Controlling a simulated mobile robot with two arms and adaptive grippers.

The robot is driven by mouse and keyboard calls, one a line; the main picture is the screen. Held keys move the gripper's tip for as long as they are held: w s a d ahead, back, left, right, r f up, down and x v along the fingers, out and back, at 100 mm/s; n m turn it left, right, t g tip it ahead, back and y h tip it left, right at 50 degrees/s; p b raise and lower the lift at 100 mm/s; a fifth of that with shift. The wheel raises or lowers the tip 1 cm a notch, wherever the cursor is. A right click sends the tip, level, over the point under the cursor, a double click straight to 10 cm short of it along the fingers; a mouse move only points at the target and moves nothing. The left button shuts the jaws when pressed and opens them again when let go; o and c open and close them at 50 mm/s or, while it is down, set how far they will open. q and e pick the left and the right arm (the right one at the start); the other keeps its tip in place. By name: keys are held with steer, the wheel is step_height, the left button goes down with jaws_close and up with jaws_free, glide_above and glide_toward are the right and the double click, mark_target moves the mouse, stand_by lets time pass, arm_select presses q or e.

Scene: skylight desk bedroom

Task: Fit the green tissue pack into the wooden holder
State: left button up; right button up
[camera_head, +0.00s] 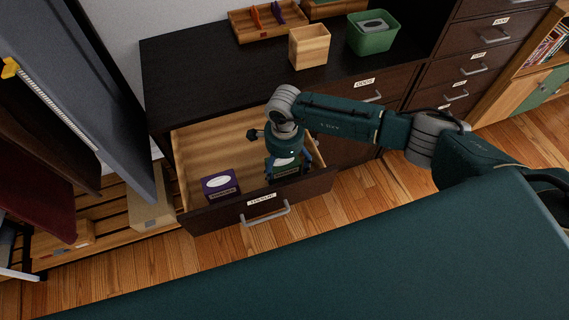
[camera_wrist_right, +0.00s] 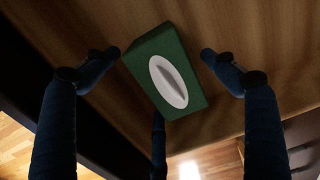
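The green tissue pack (camera_head: 291,170) lies in the open drawer, at its right front. It shows fully in the wrist view as a green box (camera_wrist_right: 168,80) with a white oval on top, turned at a slant. My right gripper (camera_head: 288,167) is above it, fingers pointing down. In the wrist view its fingers are spread open, with gaps between the two upper fingertips and the pack. The wooden holder (camera_head: 309,47), a light open-topped box, stands empty-looking on the dark dresser top. My left gripper is not in view.
A purple tissue pack (camera_head: 219,185) sits at the drawer's left front. The drawer front (camera_head: 232,210) stands close in front of both packs. A green bin (camera_head: 373,34) stands right of the holder, and a wooden tray (camera_head: 268,22) is behind it. The dresser top's left part is clear.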

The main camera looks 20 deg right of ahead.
mark_target(284, 164)
steer(key=c, duration=0.8)
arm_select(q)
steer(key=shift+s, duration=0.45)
arm_select(e)
steer(key=shift+c, duration=1.2)
steer(key=shift+r, duration=0.15)
